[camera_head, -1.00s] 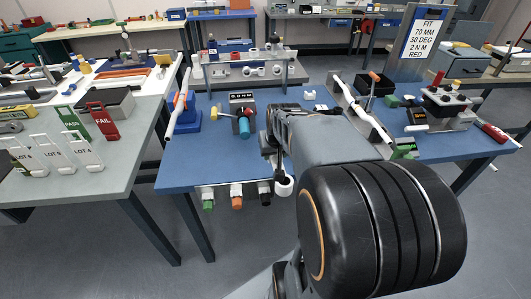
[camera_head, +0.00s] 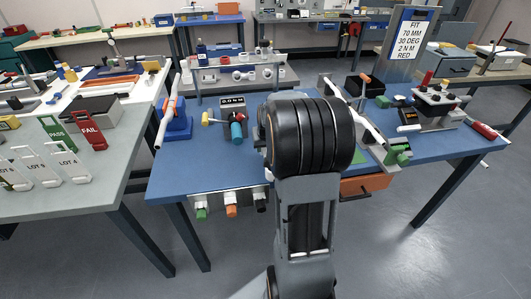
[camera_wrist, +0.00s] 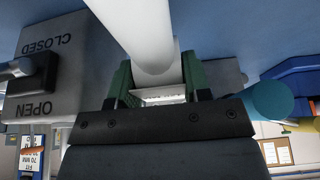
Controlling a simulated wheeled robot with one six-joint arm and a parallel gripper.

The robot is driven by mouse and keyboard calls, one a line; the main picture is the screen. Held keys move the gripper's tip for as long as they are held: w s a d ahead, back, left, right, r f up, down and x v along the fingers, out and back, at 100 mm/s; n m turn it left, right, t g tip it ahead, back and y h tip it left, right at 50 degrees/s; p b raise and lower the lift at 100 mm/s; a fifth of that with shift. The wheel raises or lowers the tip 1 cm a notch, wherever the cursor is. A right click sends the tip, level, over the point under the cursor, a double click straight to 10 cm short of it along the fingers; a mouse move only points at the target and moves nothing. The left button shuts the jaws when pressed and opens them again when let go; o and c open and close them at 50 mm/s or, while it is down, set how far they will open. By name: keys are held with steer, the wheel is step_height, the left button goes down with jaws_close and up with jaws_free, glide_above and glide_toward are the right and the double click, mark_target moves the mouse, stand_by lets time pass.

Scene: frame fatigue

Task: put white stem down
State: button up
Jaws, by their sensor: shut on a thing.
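In the wrist view the white stem (camera_wrist: 148,32) is a smooth white cylinder between the green pads of my gripper (camera_wrist: 157,85). The jaws are shut on it, and it runs from them to the top edge of the picture. In the head view my own arm hides the gripper and the held stem, over the blue table (camera_head: 190,172). I cannot tell whether the stem touches anything.
A grey plate marked OPEN and CLOSED (camera_wrist: 75,65) is beside the jaws. A teal cylinder (camera_head: 236,132) sits on a display device. A blue stand (camera_head: 178,127) with a long white bar is at left. The table's front left is clear.

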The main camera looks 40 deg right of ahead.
steer(key=shift+w+d+f, duration=0.15)
steer(key=shift+w+f, duration=0.25)
steer(key=shift+f, duration=1.55)
steer(key=shift+f, duration=0.15)
steer(key=o, duration=1)
